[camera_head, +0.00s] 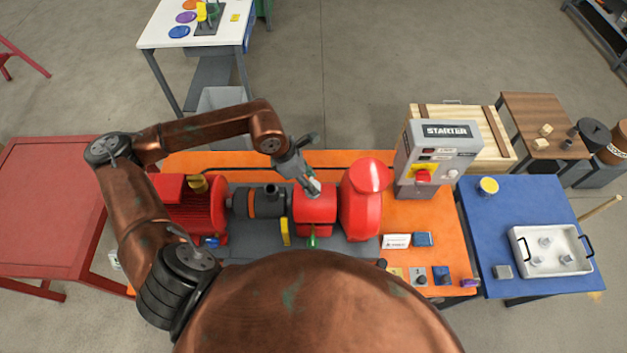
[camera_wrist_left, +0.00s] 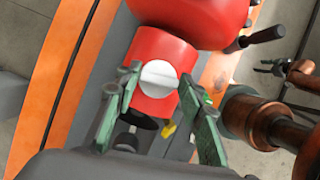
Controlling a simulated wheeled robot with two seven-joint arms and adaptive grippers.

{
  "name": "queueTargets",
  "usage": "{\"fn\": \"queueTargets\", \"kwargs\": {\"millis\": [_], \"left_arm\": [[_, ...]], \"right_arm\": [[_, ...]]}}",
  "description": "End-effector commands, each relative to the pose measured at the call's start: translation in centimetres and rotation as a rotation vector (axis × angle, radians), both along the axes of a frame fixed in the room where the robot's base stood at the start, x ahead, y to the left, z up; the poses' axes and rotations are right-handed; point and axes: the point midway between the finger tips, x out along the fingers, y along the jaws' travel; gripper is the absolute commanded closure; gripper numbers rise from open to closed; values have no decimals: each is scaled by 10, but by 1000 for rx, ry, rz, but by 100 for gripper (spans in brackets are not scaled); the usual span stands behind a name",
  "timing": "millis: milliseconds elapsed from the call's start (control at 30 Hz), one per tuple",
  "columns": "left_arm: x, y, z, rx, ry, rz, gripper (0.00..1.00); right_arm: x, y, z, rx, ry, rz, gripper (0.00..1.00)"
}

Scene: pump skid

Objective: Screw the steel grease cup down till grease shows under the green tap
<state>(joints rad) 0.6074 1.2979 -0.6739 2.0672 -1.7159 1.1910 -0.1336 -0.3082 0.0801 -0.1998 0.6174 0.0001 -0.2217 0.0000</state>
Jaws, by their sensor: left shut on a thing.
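The steel grease cup (camera_wrist_left: 158,76) is a pale round cap with a ridge across its top, on the red bearing housing (camera_wrist_left: 152,107). My left gripper (camera_head: 312,184) reaches down to this housing from the upper left in the head view. In the left wrist view its two green-grey fingers (camera_wrist_left: 158,86) stand on either side of the cup, shut on it. The cup is mostly hidden by the gripper in the head view. The green tap (camera_head: 312,241) is on the near side of the housing. I cannot make out any grease under it.
The red pump casing (camera_head: 362,205) stands close right of the housing, the coupling (camera_head: 258,200) and red motor (camera_head: 196,213) to its left. The grey starter box (camera_head: 437,155) rises at the right. Copper links of mine and a small dark gripper (camera_wrist_left: 270,66) show in the wrist view.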

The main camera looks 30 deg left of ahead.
Motion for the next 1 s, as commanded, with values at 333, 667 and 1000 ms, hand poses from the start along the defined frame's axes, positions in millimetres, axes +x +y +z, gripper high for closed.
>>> {"fn": "queueTargets", "kwargs": {"millis": [333,667,1000], "left_arm": [[3,-4,0,0,-5,-6,88],[5,2,-3,1,-10,-127,88],[7,3,-3,3,-11,-406,88]], "right_arm": [[12,-1,-1,-1,-14,3,60],[11,0,-28,-1,-14,3,60],[8,1,-76,1,-9,3,60]]}}
